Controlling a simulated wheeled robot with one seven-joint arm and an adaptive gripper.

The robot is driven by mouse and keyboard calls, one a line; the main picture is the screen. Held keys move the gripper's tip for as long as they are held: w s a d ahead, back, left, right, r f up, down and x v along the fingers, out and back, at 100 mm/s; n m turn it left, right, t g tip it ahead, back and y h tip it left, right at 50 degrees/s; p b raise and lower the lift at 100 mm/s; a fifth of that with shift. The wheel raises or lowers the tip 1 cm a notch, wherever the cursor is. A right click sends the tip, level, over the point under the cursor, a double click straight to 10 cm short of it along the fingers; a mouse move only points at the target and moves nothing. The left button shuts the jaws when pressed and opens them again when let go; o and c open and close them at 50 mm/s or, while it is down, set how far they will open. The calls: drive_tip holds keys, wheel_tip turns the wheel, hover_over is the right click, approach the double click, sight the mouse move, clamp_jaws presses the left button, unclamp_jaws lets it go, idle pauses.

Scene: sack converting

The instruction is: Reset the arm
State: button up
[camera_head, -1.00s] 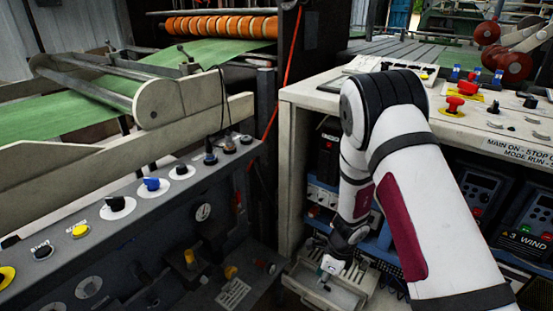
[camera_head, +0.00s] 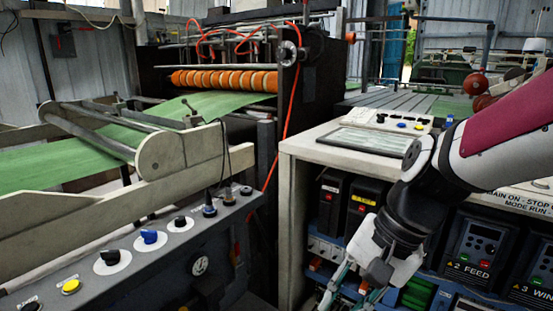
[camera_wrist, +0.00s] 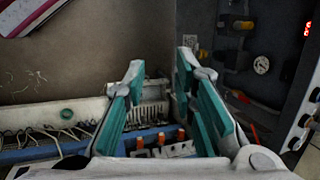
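My gripper (camera_wrist: 160,68) shows in the wrist view with its two teal-padded fingers spread apart and nothing between the tips. In the head view my gripper (camera_head: 352,284) hangs at the lower right, pointing down in front of the open cabinet (camera_head: 293,200). Its fingertips are cut off by the lower picture edge there. My arm comes in from the right and hides part of the cabinet top and shelves.
A control keypad (camera_head: 404,121) and a flat screen (camera_head: 376,141) lie on the cabinet top. Drive units (camera_head: 474,250) stand inside. A dark panel with knobs, including a blue knob (camera_head: 149,237), stands left. The wrist view shows a blue rail (camera_wrist: 40,152) below the fingers.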

drive_tip(key=s+d+r+n+h, duration=0.2)
drive_tip(key=s+d+n, duration=0.15)
drive_tip(key=s, duration=0.55)
drive_tip(key=s+d+r+n+h, duration=0.25)
drive_tip(key=s+d, duration=0.25)
drive_tip(key=s, duration=0.5)
wheel_tip(320, 180, up, 27)
drive_tip(key=t+p, duration=0.4)
drive_tip(key=p, duration=2.2)
drive_tip(key=shift+w+d+n, duration=0.2)
drive_tip(key=shift+w+n, duration=0.05)
drive_tip(key=shift+n, duration=0.05)
